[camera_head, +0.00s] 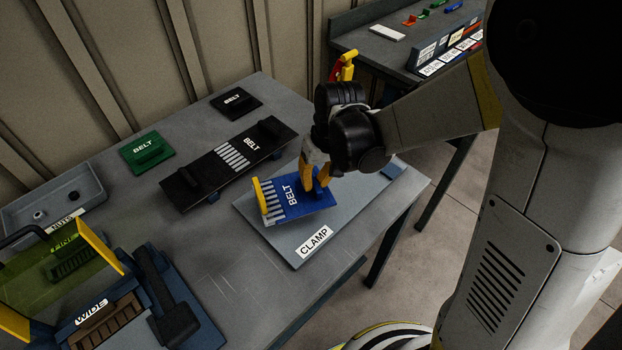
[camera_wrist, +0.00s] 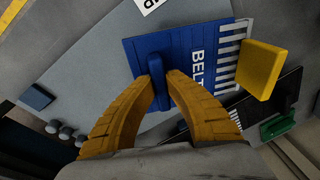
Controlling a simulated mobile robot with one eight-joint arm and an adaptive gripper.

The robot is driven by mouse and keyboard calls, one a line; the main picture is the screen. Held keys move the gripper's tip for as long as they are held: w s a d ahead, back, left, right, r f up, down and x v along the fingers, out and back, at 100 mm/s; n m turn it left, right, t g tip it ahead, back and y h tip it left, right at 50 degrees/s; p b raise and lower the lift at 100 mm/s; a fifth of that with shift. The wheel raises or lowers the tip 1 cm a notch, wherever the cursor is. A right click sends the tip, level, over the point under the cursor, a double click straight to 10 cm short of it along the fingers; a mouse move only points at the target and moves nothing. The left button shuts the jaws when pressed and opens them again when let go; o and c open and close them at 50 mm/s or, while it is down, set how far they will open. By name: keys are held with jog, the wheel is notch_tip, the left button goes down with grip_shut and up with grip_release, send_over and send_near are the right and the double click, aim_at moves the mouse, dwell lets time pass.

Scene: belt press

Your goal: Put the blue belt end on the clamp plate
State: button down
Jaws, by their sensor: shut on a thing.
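The blue belt end (camera_head: 305,203), a flat blue piece with "BELT" lettering and white teeth, is over the grey clamp plate (camera_head: 352,203) labelled CLAMP. Its teeth point left toward an upright yellow piece (camera_head: 260,198) at the plate's left end. My gripper (camera_head: 317,180) is shut on the belt end's raised grip from above. The wrist view shows both fingers (camera_wrist: 160,80) on either side of the blue grip, with the blue belt end (camera_wrist: 190,48) below and the yellow piece (camera_wrist: 260,70) beside its teeth. I cannot tell whether the belt end touches the plate.
A long black belt piece (camera_head: 210,177) lies behind, with a green block (camera_head: 148,152) and a smaller black one (camera_head: 236,103). A nuts tray (camera_head: 90,205) and a press marked WIDE (camera_head: 55,325) stand at left. Another table (camera_head: 385,50) is at the back.

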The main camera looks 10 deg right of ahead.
jog(key=shift+f+b, duration=0.9)
jog(key=shift+f, duration=1.1)
jog(key=shift+f, duration=0.15)
jog(key=c, duration=1.5)
grip_release()
